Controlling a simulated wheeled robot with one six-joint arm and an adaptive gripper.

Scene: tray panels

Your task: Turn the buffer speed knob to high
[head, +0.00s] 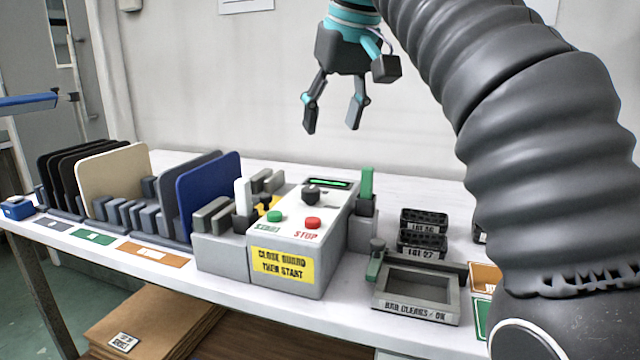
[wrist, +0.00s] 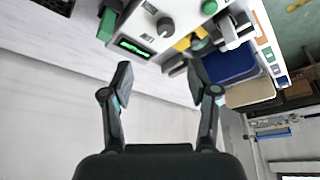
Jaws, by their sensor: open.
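The speed knob (head: 311,194) is a dark round knob on the sloped white top of the control box (head: 290,261), in front of a green-lit display (head: 328,183). In the wrist view the knob (wrist: 165,26) shows at the top, beyond the fingertips, beside the lit display (wrist: 134,48). Its setting is too small to read. My gripper (head: 332,130) is open and empty in the air, above and behind the box, apart from the knob. Both fingers (wrist: 158,84) show spread in the wrist view.
A green START button (head: 274,216) and a red STOP button (head: 313,223) sit near the knob. Upright panels (head: 210,190) stand in racks at left. A grey tray (head: 417,308) and black lot racks (head: 423,242) are at right. The air around the gripper is clear.

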